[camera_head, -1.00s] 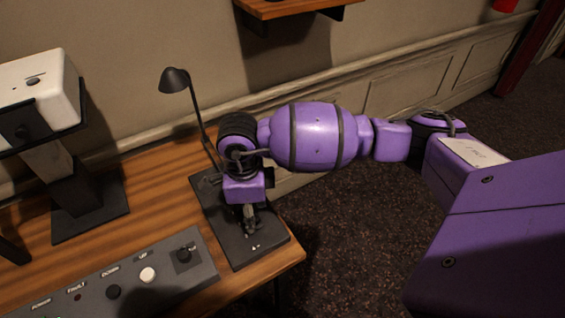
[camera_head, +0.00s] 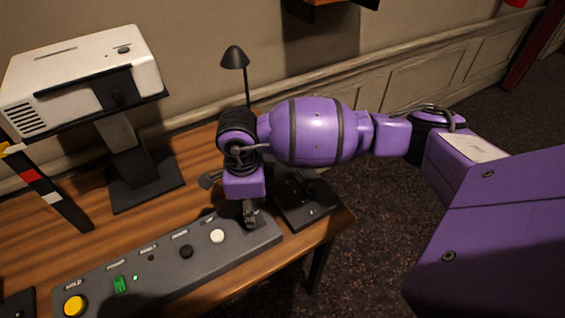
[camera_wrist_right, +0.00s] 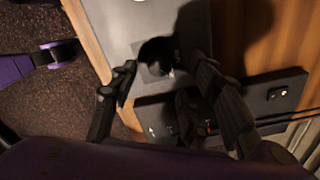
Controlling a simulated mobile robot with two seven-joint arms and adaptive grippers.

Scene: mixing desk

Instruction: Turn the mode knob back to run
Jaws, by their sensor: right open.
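The grey control panel (camera_head: 160,275) lies along the front of the wooden desk. The dark knob at its right end is hidden behind my right gripper (camera_head: 250,222) in the head view. In the right wrist view a dark round knob (camera_wrist_right: 155,50) stands on the grey panel (camera_wrist_right: 118,22). My right gripper (camera_wrist_right: 168,82) is open, with its fingers to either side of the knob and apart from it as far as I can see. Shadow hides which way the knob points. My left gripper is not in view.
The panel also carries a white button (camera_head: 217,236), a black knob (camera_head: 185,252), a green switch (camera_head: 120,284) and a yellow button (camera_head: 74,306). A black lamp (camera_head: 235,58) stands behind my right wrist. A white projector (camera_head: 85,75) sits on a stand at the left.

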